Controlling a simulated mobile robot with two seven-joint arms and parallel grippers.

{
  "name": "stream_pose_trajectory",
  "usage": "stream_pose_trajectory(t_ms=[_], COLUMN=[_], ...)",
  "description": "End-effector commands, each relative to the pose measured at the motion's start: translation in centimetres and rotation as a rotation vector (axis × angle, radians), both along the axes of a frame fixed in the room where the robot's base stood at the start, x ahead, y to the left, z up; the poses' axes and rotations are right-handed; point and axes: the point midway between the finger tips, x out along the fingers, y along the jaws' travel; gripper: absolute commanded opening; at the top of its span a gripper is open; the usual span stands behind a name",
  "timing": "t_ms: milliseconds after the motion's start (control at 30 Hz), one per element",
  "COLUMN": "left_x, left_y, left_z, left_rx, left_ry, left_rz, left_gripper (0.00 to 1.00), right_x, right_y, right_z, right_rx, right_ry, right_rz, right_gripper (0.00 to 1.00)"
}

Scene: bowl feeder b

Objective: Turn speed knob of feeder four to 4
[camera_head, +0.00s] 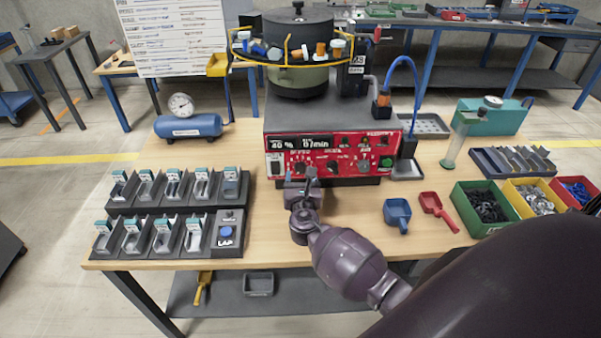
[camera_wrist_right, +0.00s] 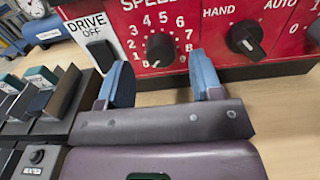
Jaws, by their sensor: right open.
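The black speed knob (camera_wrist_right: 160,48) sits on the red front panel (camera_wrist_right: 225,20) under the word SPEED, ringed by white numbers. I cannot surely read its pointer. My right gripper (camera_wrist_right: 162,80) is open and empty in the right wrist view, its two blue-grey fingers pointing at the panel, one each side of the knob's lower part and apart from it. In the head view the right gripper (camera_head: 302,178) is in front of the panel's left part and hides some of it. The feeder (camera_head: 335,125) has a display reading about 40 % and 0/min. My left gripper is not in view.
A drive switch (camera_wrist_right: 100,50) marked OFF is left of the speed knob, and a HAND/AUTO knob (camera_wrist_right: 246,38) is right of it. Racks of small modules (camera_head: 180,188) stand left on the table. Blue (camera_head: 397,212) and red scoops (camera_head: 437,208) lie right.

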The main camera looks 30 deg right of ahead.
Motion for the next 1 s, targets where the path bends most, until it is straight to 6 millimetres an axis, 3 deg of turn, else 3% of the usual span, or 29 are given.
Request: stream_pose_trajectory(t_ms=[233, 600, 900, 1000], left_x=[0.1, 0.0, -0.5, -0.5], left_y=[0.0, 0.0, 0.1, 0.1], left_z=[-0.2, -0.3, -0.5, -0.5], left_rx=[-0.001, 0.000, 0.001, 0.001], left_ry=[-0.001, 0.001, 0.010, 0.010], left_rz=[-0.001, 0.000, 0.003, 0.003], left_gripper=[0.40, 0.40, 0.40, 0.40], right_x=[2.0, 2.2, 2.2, 2.2], right_y=[-1.2, -1.4, -1.4, -1.4], right_z=[0.0, 0.0, 0.0, 0.0], right_rx=[0.000, 0.001, 0.001, 0.002], right_ry=[0.000, -0.001, -0.001, -0.001], right_rz=[0.000, 0.000, 0.000, 0.000], right_gripper=[0.60, 0.58, 0.12, 0.10])
